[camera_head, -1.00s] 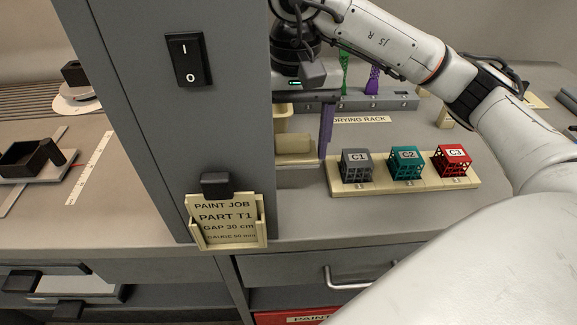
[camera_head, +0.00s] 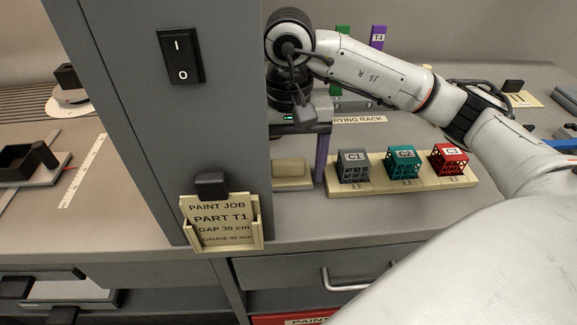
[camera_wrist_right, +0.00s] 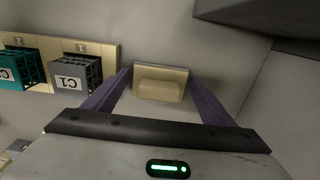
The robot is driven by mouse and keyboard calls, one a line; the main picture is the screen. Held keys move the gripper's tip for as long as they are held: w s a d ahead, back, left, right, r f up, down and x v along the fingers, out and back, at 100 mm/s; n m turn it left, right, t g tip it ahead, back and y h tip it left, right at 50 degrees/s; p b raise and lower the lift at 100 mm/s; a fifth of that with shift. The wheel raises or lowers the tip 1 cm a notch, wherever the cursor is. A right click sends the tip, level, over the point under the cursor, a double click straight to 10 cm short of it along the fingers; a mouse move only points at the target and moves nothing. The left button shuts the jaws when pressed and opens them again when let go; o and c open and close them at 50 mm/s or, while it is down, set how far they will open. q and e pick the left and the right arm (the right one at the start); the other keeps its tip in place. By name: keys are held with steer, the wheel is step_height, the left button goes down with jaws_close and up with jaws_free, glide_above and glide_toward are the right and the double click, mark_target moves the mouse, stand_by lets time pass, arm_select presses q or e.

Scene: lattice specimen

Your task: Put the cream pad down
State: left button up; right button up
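The cream pad (camera_head: 290,167), a rounded block on a flat plate, is low at the counter, left of the cube row in the head view. It also shows in the right wrist view (camera_wrist_right: 160,90), between the fingertips. My right gripper (camera_head: 307,180) points down with its purple fingers at the plate's two sides. It looks shut on the pad, though the contact is small in view. In the head view one finger shows at the pad's right; the other is hidden by the grey panel. The pad's left end is also hidden. My left gripper is not in view.
A cream holder (camera_head: 375,187) with grey C1 (camera_head: 353,167), teal C2 (camera_head: 404,165) and red C3 (camera_head: 449,160) cubes stands close right of the pad. A grey panel (camera_head: 110,100) with a switch stands at left. The drying rack is behind my arm.

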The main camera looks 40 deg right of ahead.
mark_target(289, 164)
step_height(289, 164, up, 12)
steer(key=p, duration=0.2)
steer(key=shift+r+p, duration=0.15)
steer(key=shift+p, duration=0.2)
stand_by(0.6)
